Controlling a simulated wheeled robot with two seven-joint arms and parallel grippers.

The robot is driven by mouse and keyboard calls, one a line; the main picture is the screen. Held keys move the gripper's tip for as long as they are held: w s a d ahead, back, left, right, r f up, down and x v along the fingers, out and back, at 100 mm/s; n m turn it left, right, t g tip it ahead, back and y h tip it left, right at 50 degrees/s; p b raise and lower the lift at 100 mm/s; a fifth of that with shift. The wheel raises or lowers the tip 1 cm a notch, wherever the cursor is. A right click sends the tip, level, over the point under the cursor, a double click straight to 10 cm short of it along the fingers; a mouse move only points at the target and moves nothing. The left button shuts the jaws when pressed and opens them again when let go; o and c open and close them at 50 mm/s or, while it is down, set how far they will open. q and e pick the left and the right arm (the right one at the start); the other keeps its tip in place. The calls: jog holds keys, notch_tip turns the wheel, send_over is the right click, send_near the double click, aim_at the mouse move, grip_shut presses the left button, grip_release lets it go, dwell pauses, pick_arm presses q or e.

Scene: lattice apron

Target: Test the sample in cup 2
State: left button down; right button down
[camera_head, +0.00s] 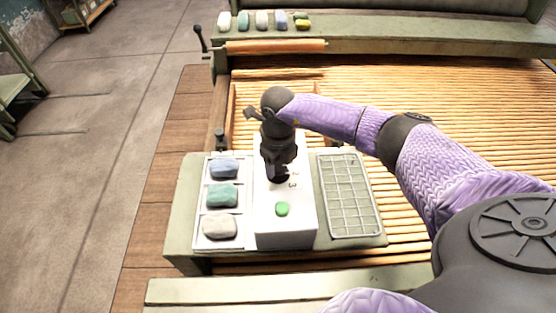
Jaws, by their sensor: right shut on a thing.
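My right gripper (278,176) points straight down over the middle of a white box (285,231). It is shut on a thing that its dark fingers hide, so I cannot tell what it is. The box has a green oval (282,209) near its front and dark marks (292,184) like numerals, one of them a 3, beside the fingers. I cannot make out cup 2; the gripper covers much of the box's top. My left gripper is not in view.
Left of the box, a white tray (205,222) holds a blue, a teal and a beige lump. Right of it lies a wire rack (349,196), empty. Several coloured lumps sit on the far ledge (375,29). My right arm spans the slatted surface (430,92).

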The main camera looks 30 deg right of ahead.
aim_at(278, 166)
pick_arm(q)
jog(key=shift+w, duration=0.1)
pick_arm(e)
jog(key=shift+c, duration=0.5)
grip_release()
jog(key=shift+r, duration=0.1)
notch_tip(278, 166, up, 9)
jog(key=p, duration=0.3)
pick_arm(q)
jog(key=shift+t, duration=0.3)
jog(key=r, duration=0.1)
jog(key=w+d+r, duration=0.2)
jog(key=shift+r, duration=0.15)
pick_arm(e)
jog(key=shift+r, duration=0.35)
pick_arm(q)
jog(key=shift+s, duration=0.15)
